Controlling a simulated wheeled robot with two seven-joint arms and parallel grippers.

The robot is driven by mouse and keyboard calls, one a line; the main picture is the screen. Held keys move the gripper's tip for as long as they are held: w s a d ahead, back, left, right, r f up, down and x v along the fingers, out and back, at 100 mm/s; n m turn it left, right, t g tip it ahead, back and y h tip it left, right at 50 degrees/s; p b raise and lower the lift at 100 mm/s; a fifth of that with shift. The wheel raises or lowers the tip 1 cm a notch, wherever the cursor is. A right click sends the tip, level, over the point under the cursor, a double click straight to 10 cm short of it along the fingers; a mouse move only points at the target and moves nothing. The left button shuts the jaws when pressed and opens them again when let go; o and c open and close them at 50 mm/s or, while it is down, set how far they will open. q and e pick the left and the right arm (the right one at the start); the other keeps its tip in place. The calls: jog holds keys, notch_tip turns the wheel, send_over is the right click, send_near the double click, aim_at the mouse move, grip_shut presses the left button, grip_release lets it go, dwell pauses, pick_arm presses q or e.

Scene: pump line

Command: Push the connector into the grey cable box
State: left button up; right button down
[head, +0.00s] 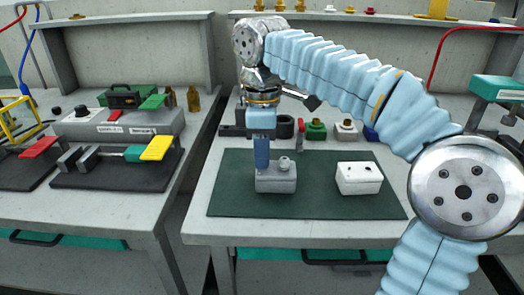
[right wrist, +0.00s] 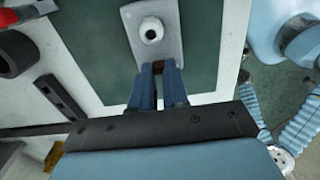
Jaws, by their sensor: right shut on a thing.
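The grey cable box (head: 276,184) sits on the dark green mat, with a round knob-like fitting (head: 284,163) on top. The box also shows in the right wrist view (right wrist: 165,52), just beyond my fingertips. My right gripper (head: 262,166) points straight down at the left part of the box's top; its blue fingers overlap the box in the head view. In the right wrist view the fingers (right wrist: 160,70) are close together around something small. The connector is hidden between the fingers, and I cannot tell how far it sits in the box. My left gripper is not in view.
A white box (head: 359,180) stands to the right on the green mat (head: 320,207). Several small green, white and red parts stand along the mat's back edge. Another bench (head: 100,207) with fixtures is at the left.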

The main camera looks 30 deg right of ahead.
jog(key=shift+f, duration=0.2)
jog(key=c, duration=1.1)
grip_release()
jog(key=shift+o, duration=0.2)
notch_tip(320, 180, up, 2)
jog(key=shift+r+p, duration=0.1)
jog(key=shift+p, duration=0.65)
jog(key=shift+r, duration=1.9)
